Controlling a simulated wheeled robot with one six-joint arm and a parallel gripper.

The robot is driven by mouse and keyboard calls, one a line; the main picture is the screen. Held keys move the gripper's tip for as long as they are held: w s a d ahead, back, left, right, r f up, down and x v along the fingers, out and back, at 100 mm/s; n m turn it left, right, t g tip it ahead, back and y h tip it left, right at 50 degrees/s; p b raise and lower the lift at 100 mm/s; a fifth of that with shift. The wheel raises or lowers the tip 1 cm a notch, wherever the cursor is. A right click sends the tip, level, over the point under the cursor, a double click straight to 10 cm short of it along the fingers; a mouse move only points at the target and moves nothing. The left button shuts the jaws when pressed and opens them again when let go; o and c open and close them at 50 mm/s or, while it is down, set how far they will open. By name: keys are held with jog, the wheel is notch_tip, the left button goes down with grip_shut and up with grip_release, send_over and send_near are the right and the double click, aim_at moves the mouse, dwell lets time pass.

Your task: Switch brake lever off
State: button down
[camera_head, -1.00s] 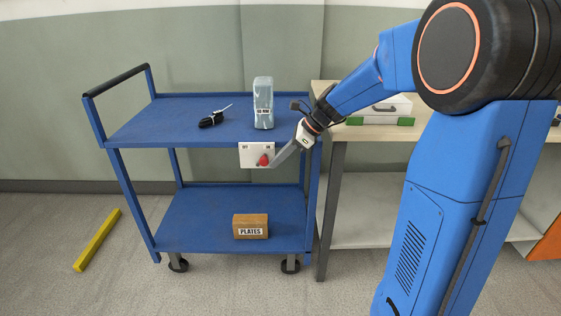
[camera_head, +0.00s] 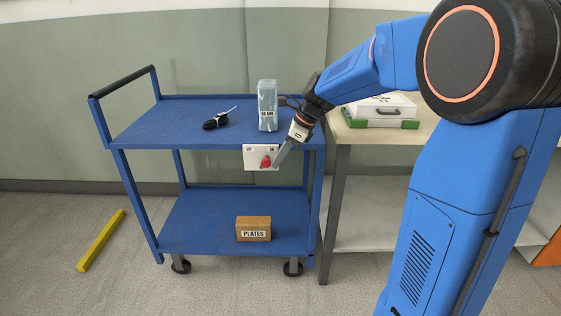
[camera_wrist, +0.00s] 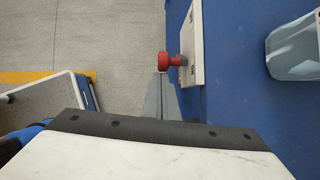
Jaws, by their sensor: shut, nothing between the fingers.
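The brake lever's red knob (camera_head: 266,162) stands out from a white plate (camera_head: 250,162) marked OFF on the left and ON on the right, on the front of the blue cart's upper shelf. The knob sits right of the plate's middle, toward ON. My gripper (camera_head: 278,164) is shut and empty, its tips just right of the knob. In the wrist view the red knob (camera_wrist: 170,61) and plate (camera_wrist: 194,45) show just beyond the fingertips (camera_wrist: 161,77). Whether the tips touch the knob I cannot tell.
The blue cart (camera_head: 150,130) holds a clear bin (camera_head: 267,105) and a black tied item (camera_head: 215,122) on top, and a PLATES box (camera_head: 253,228) below. A bench (camera_head: 365,133) with a green and white case (camera_head: 382,112) stands close on the right. A yellow bar (camera_head: 101,240) lies on the floor.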

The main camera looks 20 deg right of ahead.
aim_at(267, 160)
jog(key=a+r+h, duration=0.1)
jog(key=a+g+h, duration=0.1)
jog(key=h, duration=0.1)
jog(key=shift+w+a+r, duration=0.15)
jog(key=shift+w+r, duration=0.2)
jog(key=shift+w, duration=0.05)
jog(key=shift+w+a+r+g+h, duration=0.15)
jog(key=shift+a+h, duration=0.15)
jog(key=shift+h, duration=0.25)
jog(key=shift+w+a+r+g+h, duration=0.15)
jog(key=shift+a+h, duration=0.15)
jog(key=shift+h, duration=0.25)
jog(key=a+h, duration=0.1)
jog(key=g+h, duration=0.1)
jog(key=shift+w+a+r+h, duration=0.1)
jog(key=shift+w+a+h, duration=0.1)
jog(key=shift+a+h, duration=0.15)
jog(key=shift+w+a+g+h, duration=0.2)
jog(key=shift+a+h, duration=0.45)
jog(key=shift+a, duration=0.05)
jog(key=shift+w+a+g+h, duration=0.2)
jog(key=shift+a+h, duration=0.4)
jog(key=shift+a, duration=0.1)
